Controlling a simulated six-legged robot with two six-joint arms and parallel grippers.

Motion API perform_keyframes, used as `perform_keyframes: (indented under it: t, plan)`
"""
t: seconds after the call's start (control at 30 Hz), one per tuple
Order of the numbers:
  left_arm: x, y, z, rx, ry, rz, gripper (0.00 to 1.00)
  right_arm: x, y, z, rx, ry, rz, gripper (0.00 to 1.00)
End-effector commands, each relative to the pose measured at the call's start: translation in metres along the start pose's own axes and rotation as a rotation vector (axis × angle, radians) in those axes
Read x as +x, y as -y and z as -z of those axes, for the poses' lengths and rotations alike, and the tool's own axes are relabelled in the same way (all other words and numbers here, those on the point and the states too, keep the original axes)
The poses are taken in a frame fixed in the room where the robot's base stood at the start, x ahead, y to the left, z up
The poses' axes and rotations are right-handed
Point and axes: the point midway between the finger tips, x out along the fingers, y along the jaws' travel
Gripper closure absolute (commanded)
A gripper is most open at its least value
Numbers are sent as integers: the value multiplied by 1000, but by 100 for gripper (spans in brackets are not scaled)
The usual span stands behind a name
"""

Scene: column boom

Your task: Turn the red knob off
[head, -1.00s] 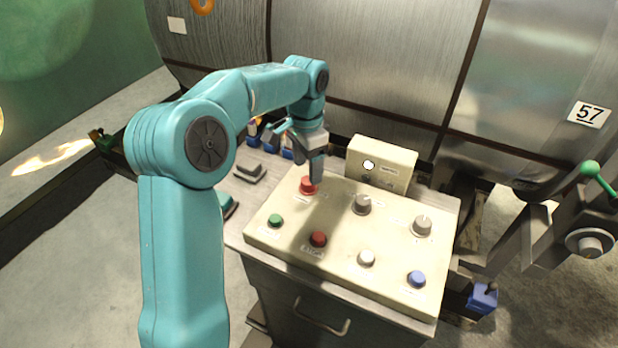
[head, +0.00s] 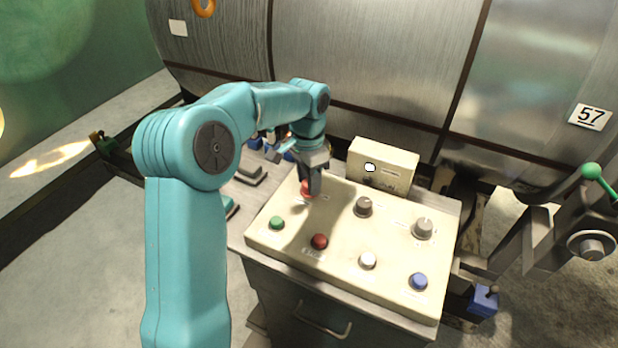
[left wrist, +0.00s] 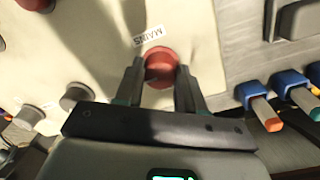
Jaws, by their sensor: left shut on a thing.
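The red knob (head: 306,189) is at the back left of the cream control panel (head: 335,225), mostly hidden behind the fingers in the head view. In the left wrist view the red knob (left wrist: 160,66) sits between the two fingertips, beside a label reading MAINS. My left gripper (head: 311,186) points down over the panel. It is shut on the red knob, with one finger on each side in the left wrist view (left wrist: 161,80). My right gripper is in neither view.
A dark red button (head: 319,242), a green button (head: 277,223), a white button (head: 368,261), a blue button (head: 418,282) and two grey knobs share the panel. A cream box (head: 383,166) stands behind it. Blue-handled items (left wrist: 258,104) lie beside the panel.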

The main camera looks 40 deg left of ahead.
Motion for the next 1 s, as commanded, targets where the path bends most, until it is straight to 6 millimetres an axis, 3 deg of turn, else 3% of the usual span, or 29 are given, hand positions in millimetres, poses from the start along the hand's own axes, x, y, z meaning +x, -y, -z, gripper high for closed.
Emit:
perform_keyframes:
  t: [0.37, 1.0]
  plan:
    - [-1, 0, 0, -179, -7, -1, 92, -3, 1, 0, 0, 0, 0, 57]
    - [-1, 0, 0, -780, -32, -1, 92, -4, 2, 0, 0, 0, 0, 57]
